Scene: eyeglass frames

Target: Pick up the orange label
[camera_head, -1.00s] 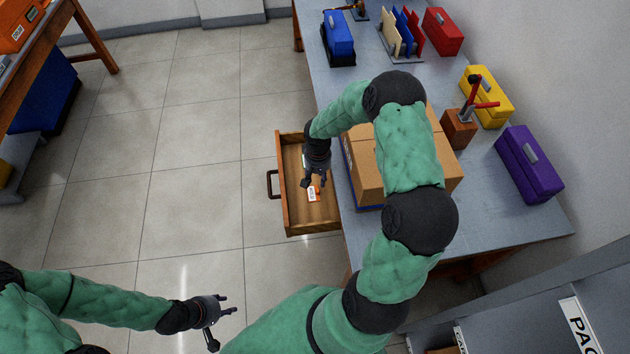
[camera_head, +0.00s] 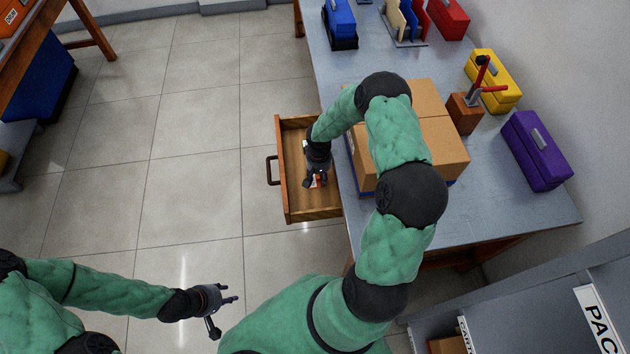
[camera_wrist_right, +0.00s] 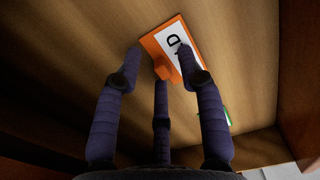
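The orange label (camera_wrist_right: 158,46), with a white face and black lettering, lies on the bottom of the open wooden drawer (camera_head: 281,180). In the head view the label is mostly hidden by my right gripper (camera_head: 313,181), which reaches down into the drawer. In the right wrist view my right gripper (camera_wrist_right: 163,66) has its fingers spread around the near part of the label, with an orange raised piece between them. I cannot tell whether any finger touches it. My left gripper (camera_head: 222,309) is open and empty over the floor, away from the drawer.
A green-edged item (camera_wrist_right: 228,115) also lies in the drawer. A cardboard box (camera_head: 430,98) stands on the workbench (camera_head: 400,222) beside the drawer. A purple toolbox (camera_head: 535,150) and a yellow toolbox (camera_head: 492,80) stand further right. The floor left of the drawer is clear.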

